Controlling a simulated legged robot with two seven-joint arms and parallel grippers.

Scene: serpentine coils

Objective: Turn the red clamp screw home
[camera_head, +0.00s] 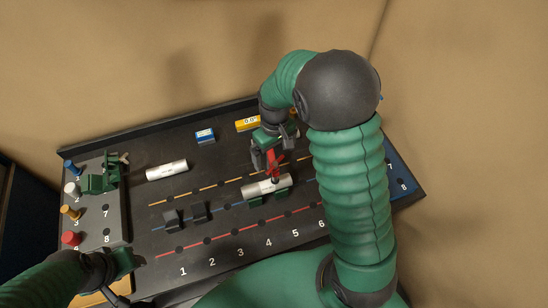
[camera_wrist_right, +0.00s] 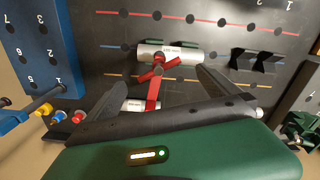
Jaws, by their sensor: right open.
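The red clamp screw (camera_head: 274,169) stands on a short silver cylinder (camera_head: 256,189) that rests on green supports on the dark board. In the right wrist view the screw (camera_wrist_right: 153,86) has a red arm and a small red crosspiece, in front of the labelled cylinder (camera_wrist_right: 182,55). My right gripper (camera_head: 270,154) is open around the screw's upper part in the head view. In the wrist view its two dark fingers (camera_wrist_right: 162,80) stand apart on either side of the screw, with gaps showing. My left gripper (camera_head: 121,263) is low at the left; its jaws are unclear.
A white cylinder (camera_head: 167,170) lies on the board at left. Two black cradles (camera_head: 186,215) stand nearby. A left panel (camera_head: 114,216) carries several coloured knobs. A blue numbered panel (camera_head: 403,178) is at right.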

